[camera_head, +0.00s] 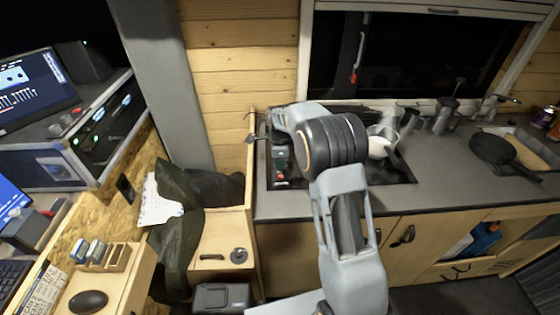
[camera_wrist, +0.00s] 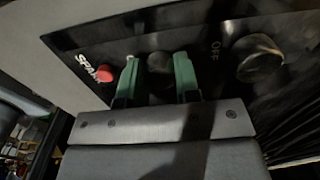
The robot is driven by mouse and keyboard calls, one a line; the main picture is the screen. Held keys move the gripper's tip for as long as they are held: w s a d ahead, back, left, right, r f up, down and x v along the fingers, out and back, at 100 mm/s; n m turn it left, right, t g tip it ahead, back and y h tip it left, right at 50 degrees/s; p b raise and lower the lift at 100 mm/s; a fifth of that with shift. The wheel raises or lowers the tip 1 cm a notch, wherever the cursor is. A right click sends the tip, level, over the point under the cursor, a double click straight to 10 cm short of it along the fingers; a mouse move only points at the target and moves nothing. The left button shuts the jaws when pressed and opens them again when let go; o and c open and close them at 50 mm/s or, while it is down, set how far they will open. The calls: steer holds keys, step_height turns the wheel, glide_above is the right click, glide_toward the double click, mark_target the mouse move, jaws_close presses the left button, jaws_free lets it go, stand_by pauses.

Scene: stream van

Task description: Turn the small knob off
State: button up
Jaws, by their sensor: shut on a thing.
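In the wrist view a dark control panel (camera_wrist: 200,30) carries a small dark round knob (camera_wrist: 159,62). My gripper (camera_wrist: 156,78) has its two green fingers on either side of this knob, shut on it. A larger dark knob (camera_wrist: 258,58) sits to the right, past a pale "OFF" marking. A red knob or button (camera_wrist: 105,73) sits to the left, beside white lettering that is partly cut off. In the head view my gripper (camera_head: 279,156) is over the left end of the dark hob (camera_head: 385,172); my own arm hides much of that area, and the knobs cannot be made out there.
A grey counter (camera_head: 440,175) runs right from the hob, with metal jugs (camera_head: 442,115) at the back and a dark pan (camera_head: 491,149) near the sink. A wooden partition (camera_head: 250,190) stands close left of my gripper. Drawers lie below the counter.

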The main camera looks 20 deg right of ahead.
stand_by(0.3)
steer(key=o, duration=0.9)
steer(key=shift+o, duration=0.2)
steer(key=shift+r, duration=0.1)
step_height(320, 180, up, 14)
steer(key=shift+b, duration=0.3)
